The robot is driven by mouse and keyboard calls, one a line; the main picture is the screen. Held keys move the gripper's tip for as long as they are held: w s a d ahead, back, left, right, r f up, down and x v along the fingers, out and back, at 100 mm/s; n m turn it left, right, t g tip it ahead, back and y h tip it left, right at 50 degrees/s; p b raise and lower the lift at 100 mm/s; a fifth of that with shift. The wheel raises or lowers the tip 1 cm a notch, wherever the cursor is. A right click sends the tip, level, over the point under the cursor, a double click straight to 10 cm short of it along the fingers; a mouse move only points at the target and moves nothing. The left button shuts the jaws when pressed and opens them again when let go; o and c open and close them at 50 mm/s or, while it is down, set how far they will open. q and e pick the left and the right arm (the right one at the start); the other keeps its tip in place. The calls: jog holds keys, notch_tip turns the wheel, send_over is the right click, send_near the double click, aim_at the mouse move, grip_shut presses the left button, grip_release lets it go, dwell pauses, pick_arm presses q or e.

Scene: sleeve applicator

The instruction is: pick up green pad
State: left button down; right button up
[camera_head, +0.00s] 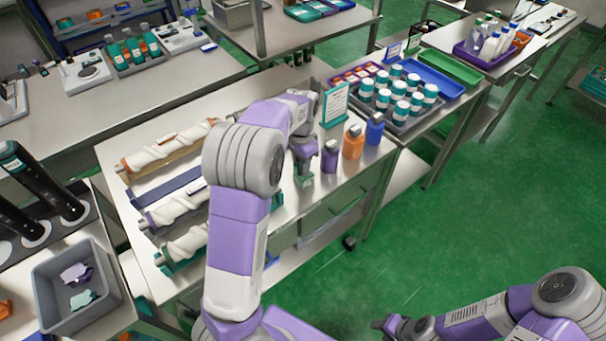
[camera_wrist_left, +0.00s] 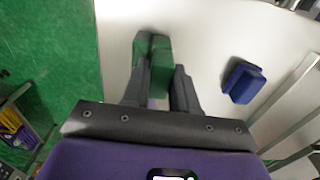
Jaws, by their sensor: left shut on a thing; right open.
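The green pad (camera_wrist_left: 160,68) sits between the fingers of my left gripper (camera_wrist_left: 157,84) in the left wrist view, and the jaws are shut on it. In the head view, the green pad (camera_head: 304,181) shows below my left gripper (camera_head: 303,163), at the front right part of the near table. I cannot tell whether the pad still touches the tabletop. My right gripper (camera_head: 384,325) is open and empty at the lower right, over the green floor, far from the pad.
A blue block (camera_wrist_left: 243,82) lies beside the pad on the white tabletop. Wrapped rollers (camera_head: 173,147) lie to the left.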

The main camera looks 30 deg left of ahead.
pick_arm(q)
jog(key=shift+r, duration=0.15)
notch_tip(320, 180, up, 10)
jog(key=p, duration=0.3)
